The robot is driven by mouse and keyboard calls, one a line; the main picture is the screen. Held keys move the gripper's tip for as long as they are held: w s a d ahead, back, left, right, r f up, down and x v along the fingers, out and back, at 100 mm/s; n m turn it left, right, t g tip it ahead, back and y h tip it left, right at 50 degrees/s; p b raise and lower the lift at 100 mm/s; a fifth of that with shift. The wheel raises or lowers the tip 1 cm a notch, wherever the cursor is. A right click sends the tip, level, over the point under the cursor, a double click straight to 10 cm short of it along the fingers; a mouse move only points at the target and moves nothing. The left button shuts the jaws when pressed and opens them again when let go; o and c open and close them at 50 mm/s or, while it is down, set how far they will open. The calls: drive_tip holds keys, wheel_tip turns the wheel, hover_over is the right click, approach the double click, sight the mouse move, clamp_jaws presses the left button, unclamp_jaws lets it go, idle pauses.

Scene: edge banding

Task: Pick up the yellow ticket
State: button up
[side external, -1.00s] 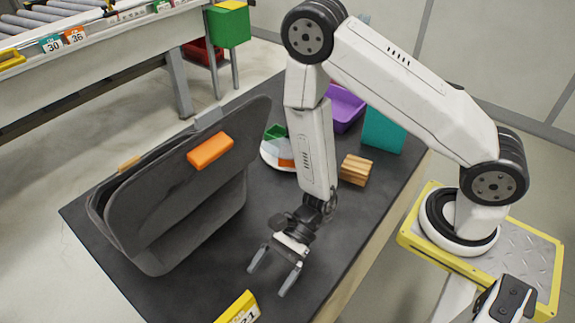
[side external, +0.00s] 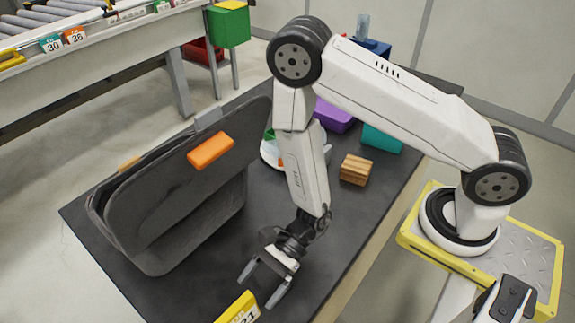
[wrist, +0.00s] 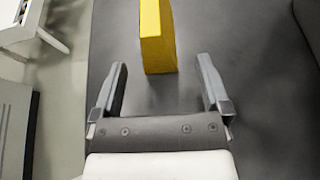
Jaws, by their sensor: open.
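The yellow ticket (side external: 238,308) stands on the dark tabletop at the bottom edge of the side view, partly cut off, with a white number label on its face. In the wrist view the ticket (wrist: 157,38) is a yellow block ahead of the fingertips, between their lines, its top cut off by the frame. My gripper (side external: 259,291) is open and empty, just right of and behind the ticket in the side view. Both fingers show in the wrist view (wrist: 163,70), and the ticket is not clearly between them.
A dark folder-like holder (side external: 180,205) with an orange tab (side external: 211,150) stands at the left of the table (side external: 210,270). A wooden block (side external: 356,169), a purple bin (side external: 334,116) and a teal box (side external: 382,138) stand farther back.

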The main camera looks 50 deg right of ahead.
sight(245, 309)
drive_tip(key=shift+a, duration=0.15)
drive_tip(key=shift+x, duration=2.45)
drive_tip(key=shift+s, duration=0.2)
drive_tip(key=shift+c, duration=0.3)
clamp_jaws()
